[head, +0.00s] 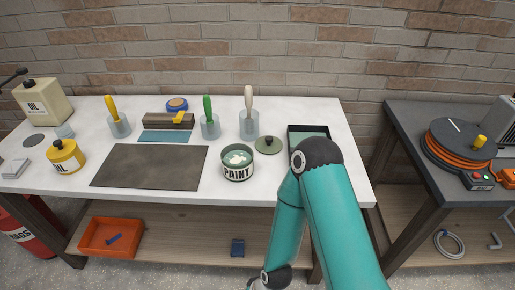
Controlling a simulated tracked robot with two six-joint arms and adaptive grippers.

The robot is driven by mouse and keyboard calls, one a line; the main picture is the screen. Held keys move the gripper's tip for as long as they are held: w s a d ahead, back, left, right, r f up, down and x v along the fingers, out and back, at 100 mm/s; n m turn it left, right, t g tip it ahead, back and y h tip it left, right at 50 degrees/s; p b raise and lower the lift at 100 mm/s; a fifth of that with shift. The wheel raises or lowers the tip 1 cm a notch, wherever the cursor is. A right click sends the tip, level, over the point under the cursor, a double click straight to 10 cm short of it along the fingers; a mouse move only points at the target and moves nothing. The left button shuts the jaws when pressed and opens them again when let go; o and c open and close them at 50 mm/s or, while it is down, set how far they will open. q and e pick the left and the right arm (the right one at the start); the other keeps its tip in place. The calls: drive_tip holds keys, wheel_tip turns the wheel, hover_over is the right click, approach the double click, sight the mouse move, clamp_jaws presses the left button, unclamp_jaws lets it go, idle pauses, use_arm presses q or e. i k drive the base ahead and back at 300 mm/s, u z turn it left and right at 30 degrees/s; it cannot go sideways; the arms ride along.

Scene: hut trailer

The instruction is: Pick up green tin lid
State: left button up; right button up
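The green tin lid (268,145) lies flat on the white tabletop (190,192), with a dark knob on top. It is just right of and behind the open paint tin (237,164), which is labelled PAINT and has white and green paint inside. My teal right arm stands in front of the table, its elbow raised to the right of the lid and its forearm dropping to the bottom edge. My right gripper is below the picture, apart from the lid. My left arm and gripper do not show.
A glass with a white-handled tool (249,120) stands behind the lid. A dark-rimmed tray (308,132) is to its right, partly hidden by my elbow. A dark mat (150,167) lies left of the tin. An orange bin (112,238) sits on the lower shelf.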

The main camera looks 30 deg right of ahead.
sight(266, 144)
drive_tip(key=z, duration=1.7)
drive_tip(key=i, duration=0.1)
drive_tip(key=u, duration=3)
drive_tip(key=k, duration=2.25)
drive_tip(key=z, duration=0.85)
drive_tip(key=i, duration=1.05)
drive_tip(key=u, duration=0.05)
